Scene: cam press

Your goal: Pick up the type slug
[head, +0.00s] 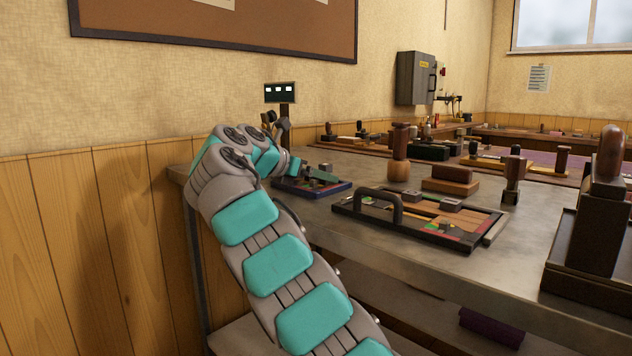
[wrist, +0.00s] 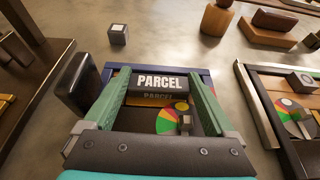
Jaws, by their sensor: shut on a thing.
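The type slug (wrist: 160,82) is a dark block with PARCEL in white letters. It sits between the two green fingers of my gripper (wrist: 160,75) in the wrist view, with a finger against each end. My gripper is shut on it, over a blue-rimmed tray (wrist: 116,71). A second, dimmer PARCEL shows just below the slug. In the head view my gripper (head: 322,173) is small over the blue-rimmed tray (head: 334,191), and I cannot make out the slug there.
A coloured dial (wrist: 170,121) lies in the tray below my fingers. A black handle (wrist: 80,84) stands close to the left finger. A small grey cube (wrist: 118,36) is beyond the tray. A second tray (head: 418,236) with a handle and several wooden stamps stand to the right.

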